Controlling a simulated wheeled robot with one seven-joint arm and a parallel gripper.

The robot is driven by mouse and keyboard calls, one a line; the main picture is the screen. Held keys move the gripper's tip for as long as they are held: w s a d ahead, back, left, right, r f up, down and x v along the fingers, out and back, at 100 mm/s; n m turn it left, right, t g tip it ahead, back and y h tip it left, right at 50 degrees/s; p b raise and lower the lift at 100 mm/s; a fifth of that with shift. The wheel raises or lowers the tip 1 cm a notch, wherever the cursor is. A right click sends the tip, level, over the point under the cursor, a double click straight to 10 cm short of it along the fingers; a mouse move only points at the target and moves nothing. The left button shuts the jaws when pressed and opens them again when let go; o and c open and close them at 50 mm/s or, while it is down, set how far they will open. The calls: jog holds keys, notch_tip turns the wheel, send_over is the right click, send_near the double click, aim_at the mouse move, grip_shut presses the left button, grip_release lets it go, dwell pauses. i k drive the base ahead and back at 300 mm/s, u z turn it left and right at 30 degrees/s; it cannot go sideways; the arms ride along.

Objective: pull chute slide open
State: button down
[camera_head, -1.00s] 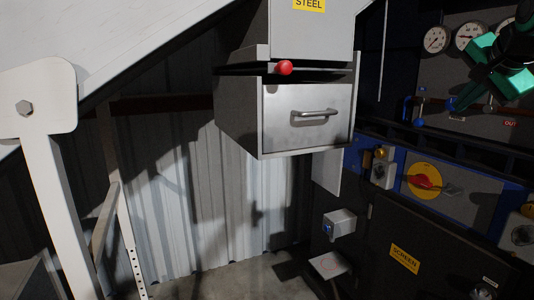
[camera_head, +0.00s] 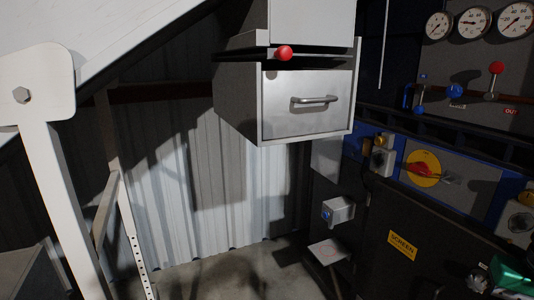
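The chute slide (camera_head: 240,57) is a thin dark plate under a grey metal chute (camera_head: 310,22) at the top centre. A red ball knob (camera_head: 284,53) sits at the slide's front edge. Just below is a grey metal drawer box (camera_head: 300,105) with a bar handle.
A dark control panel on the right carries gauges (camera_head: 472,22), levers with a red ball (camera_head: 496,68) and a blue ball (camera_head: 455,90), and a red-yellow rotary switch (camera_head: 422,169). A white frame post (camera_head: 60,200) stands left. Space before the drawer looks clear.

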aim_at(283, 52)
jog(key=z, duration=0.85)
jog(key=k, duration=1.3)
jog(key=u, duration=0.5)
jog(key=i, duration=1)
